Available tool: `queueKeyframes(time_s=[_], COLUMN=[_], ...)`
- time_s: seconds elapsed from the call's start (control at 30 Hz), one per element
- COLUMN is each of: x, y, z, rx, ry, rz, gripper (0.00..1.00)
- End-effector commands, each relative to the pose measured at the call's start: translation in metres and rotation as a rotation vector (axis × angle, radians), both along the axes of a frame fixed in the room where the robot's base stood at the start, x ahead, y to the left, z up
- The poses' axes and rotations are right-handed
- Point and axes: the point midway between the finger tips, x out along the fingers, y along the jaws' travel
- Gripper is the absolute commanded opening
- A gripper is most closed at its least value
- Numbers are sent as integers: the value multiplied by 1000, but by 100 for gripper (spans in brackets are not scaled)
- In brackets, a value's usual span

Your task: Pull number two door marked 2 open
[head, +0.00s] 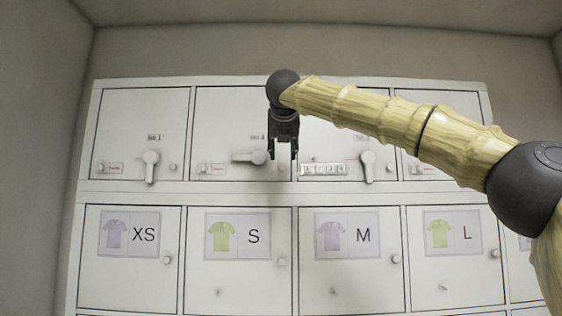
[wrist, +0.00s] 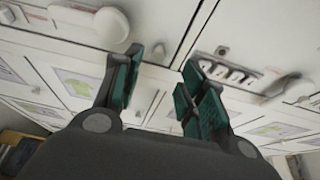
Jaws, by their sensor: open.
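In the head view, the second door from the left in the upper row (head: 228,115) looks closed. Its small plate (head: 257,136) is too small to read surely. Its lever handle (head: 245,157) lies level, unlike the hanging levers on the doors either side; it also shows at the upper left of the wrist view (wrist: 98,22). My gripper (head: 283,153) points down in front of this door's right edge, just right of the lever. In the wrist view my gripper (wrist: 160,75) has its fingers apart with nothing between them. It hides part of the door's edge.
The third upper door has a hanging lever (head: 367,166) and a row of dials (head: 323,169), close right of my gripper. Lower doors marked XS (head: 130,280), S (head: 240,285), M (head: 350,285) and L (head: 460,280) are shut. My arm crosses the upper right doors.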

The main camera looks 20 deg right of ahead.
Motion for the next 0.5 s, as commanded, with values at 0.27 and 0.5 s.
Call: queueKeyframes(time_s=[0.27,0.5], x=[42,65], y=[-10,-15], z=[-15,-26], rx=[-2,-2], ry=[3,2], rz=[2,4], gripper=[41,41])
